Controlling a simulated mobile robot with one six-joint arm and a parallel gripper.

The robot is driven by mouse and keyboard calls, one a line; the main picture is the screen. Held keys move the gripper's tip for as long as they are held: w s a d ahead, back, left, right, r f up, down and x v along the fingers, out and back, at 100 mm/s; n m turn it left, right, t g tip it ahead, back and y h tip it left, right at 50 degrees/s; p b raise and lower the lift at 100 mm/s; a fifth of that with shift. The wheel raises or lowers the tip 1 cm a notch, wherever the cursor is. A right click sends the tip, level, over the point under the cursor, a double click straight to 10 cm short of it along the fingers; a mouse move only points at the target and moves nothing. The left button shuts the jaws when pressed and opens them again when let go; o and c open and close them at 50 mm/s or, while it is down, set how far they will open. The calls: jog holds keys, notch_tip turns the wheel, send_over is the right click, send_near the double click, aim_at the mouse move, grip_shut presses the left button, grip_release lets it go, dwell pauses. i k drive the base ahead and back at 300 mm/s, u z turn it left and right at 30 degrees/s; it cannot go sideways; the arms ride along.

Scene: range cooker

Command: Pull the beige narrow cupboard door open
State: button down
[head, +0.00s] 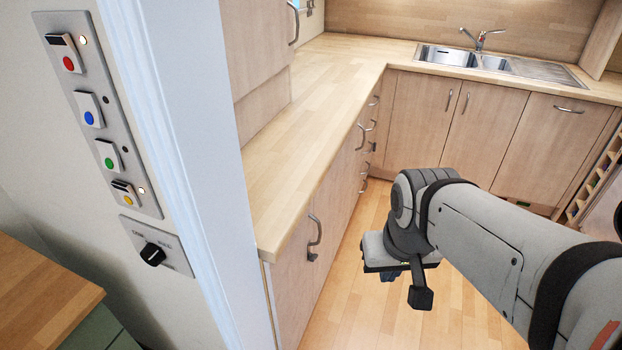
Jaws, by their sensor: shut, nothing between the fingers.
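Several beige wood-grain cupboard doors show in the head view, and all appear closed. The nearest, a narrow beige door (291,292) at the end of the left counter, has a curved metal handle (315,232) near its upper right edge. I cannot be sure that this is the door named. My gripper (390,274) hangs over the floor to the right of this door, apart from it and its handle. It is shut and empty.
A wooden worktop (318,112) overhangs the left cupboards and runs to the sink (452,57) at the back. A white wall end (183,180) with a button panel (101,113) stands at the left. Clear wooden floor (350,290) lies between the cupboards and my arm.

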aim_at(289, 281)
jog(key=u, duration=1.8)
jog(key=k, duration=1.3)
jog(key=z, duration=1.25)
jog(key=i, duration=1.65)
jog(key=z, duration=0.1)
